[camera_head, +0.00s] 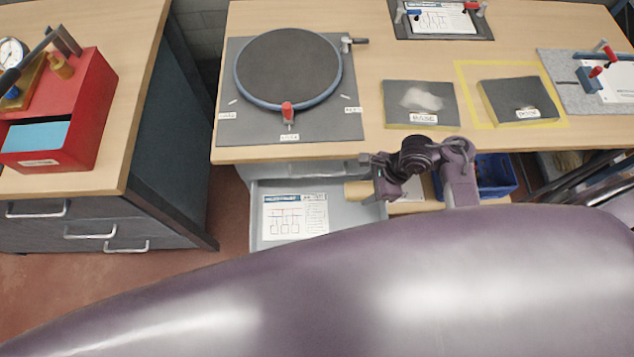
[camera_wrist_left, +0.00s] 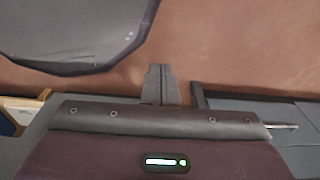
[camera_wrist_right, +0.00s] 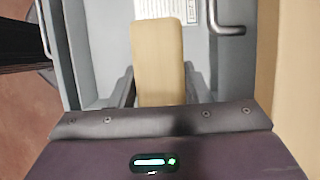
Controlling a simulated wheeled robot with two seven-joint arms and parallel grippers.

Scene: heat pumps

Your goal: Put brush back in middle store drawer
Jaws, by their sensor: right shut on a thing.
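The brush shows as a pale wooden block (camera_wrist_right: 158,52) between the fingers of my right gripper (camera_wrist_right: 158,92). In the head view the wooden brush (camera_head: 357,190) sticks out to the left of my right gripper (camera_head: 378,176), over the right side of an open grey drawer (camera_head: 345,222). The brush's bristles are not visible. The drawer is pulled out below the workbench and holds a printed sheet (camera_head: 295,216). I cannot tell which level it is. My left gripper (camera_wrist_left: 160,82) has its fingers together with nothing between them, above the reddish floor; the head view does not show it.
The workbench (camera_head: 360,150) overhangs the drawer. A blue bin (camera_head: 497,174) stands to the right of my right gripper. A second cabinet (camera_head: 150,180) with closed drawers stands at the left, with red floor between. A round dark plate (camera_head: 290,68) lies on the bench.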

